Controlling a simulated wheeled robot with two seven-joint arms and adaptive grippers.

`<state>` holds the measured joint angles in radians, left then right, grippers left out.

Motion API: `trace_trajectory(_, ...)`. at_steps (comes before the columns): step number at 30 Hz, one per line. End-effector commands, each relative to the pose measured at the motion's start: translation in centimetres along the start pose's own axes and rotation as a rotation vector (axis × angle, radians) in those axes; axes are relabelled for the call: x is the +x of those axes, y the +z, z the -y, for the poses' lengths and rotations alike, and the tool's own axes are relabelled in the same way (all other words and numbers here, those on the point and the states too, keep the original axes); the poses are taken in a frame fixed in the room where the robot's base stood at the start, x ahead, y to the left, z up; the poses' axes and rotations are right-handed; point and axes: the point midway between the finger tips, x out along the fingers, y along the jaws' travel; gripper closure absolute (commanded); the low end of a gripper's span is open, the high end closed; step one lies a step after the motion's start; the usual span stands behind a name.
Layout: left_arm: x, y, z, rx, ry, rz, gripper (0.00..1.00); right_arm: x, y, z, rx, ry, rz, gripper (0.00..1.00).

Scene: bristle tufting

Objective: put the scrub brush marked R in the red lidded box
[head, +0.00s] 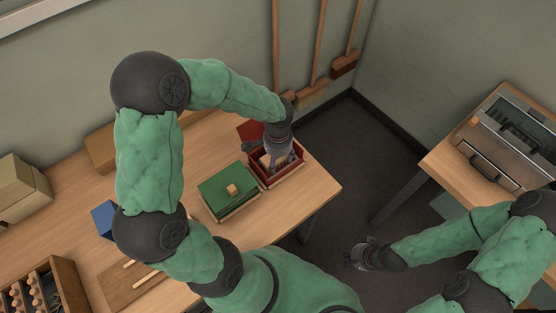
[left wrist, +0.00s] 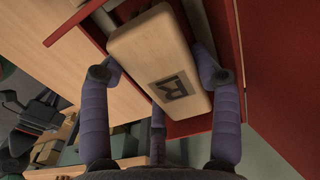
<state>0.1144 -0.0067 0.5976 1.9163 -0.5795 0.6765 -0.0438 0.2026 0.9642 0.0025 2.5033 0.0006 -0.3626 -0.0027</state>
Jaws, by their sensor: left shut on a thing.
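The scrub brush is a pale wooden block (left wrist: 155,50) with a dark letter R on its face, clear in the left wrist view. My left gripper (head: 279,163) is shut on it, with purple fingers on both sides of the block. The brush is at the opening of the red box (head: 291,177), between its walls; I cannot tell whether it touches the bottom. The red lid (head: 248,130) stands open at the back of the box.
A green lidded box (head: 227,191), shut, stands beside the red box on the table (head: 318,187). A blue object (head: 104,217), a wooden board and a compartment rack (head: 64,281) are further left. A metal case (head: 502,140) stands on another table at right.

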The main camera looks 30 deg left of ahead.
Motion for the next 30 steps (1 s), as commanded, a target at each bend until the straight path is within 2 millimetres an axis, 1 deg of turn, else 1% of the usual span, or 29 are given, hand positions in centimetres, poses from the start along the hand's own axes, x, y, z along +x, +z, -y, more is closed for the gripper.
trace_trajectory(1, 0.2, -0.1, 0.1, -0.001, -0.001, -0.002, 0.73, 0.2, 0.0, -0.1, 0.000, 0.000, 0.000, 1.00)
trace_trajectory(7, 0.0, -0.1, 0.1, -0.001, -0.002, -0.003, 0.73, 0.0, 0.0, 0.0, 0.000, 0.000, -0.001, 1.00)
trace_trajectory(11, 0.4, -0.1, 0.1, -0.001, -0.002, -0.002, 0.73, 0.3, 0.0, -0.1, 0.000, 0.000, -0.001, 1.00)
trace_trajectory(12, 0.3, -0.1, 0.1, -0.001, -0.001, -0.002, 0.29, 0.2, 0.0, -0.1, 0.000, 0.000, -0.001, 1.00)
trace_trajectory(14, 0.3, -0.1, 0.1, -0.001, -0.001, -0.002, 0.14, 0.2, 0.0, -0.1, 0.000, 0.000, -0.001, 1.00)
trace_trajectory(22, 0.2, -0.1, 0.1, -0.001, -0.002, -0.002, 0.14, 0.2, 0.0, -0.1, 0.000, 0.000, -0.001, 1.00)
trace_trajectory(25, -0.1, -0.1, 0.1, -0.001, -0.002, -0.003, 0.14, -0.1, 0.0, 0.0, 0.000, 0.000, 0.000, 1.00)
trace_trajectory(28, -1.3, -0.1, 0.1, -0.002, -0.003, -0.005, 0.14, -0.6, 0.0, 0.2, 0.000, 0.000, 0.000, 1.00)
trace_trajectory(30, -2.5, -0.1, 0.1, -0.002, -0.004, -0.006, 0.14, -1.1, 0.0, 0.4, 0.000, 0.000, 0.000, 1.00)
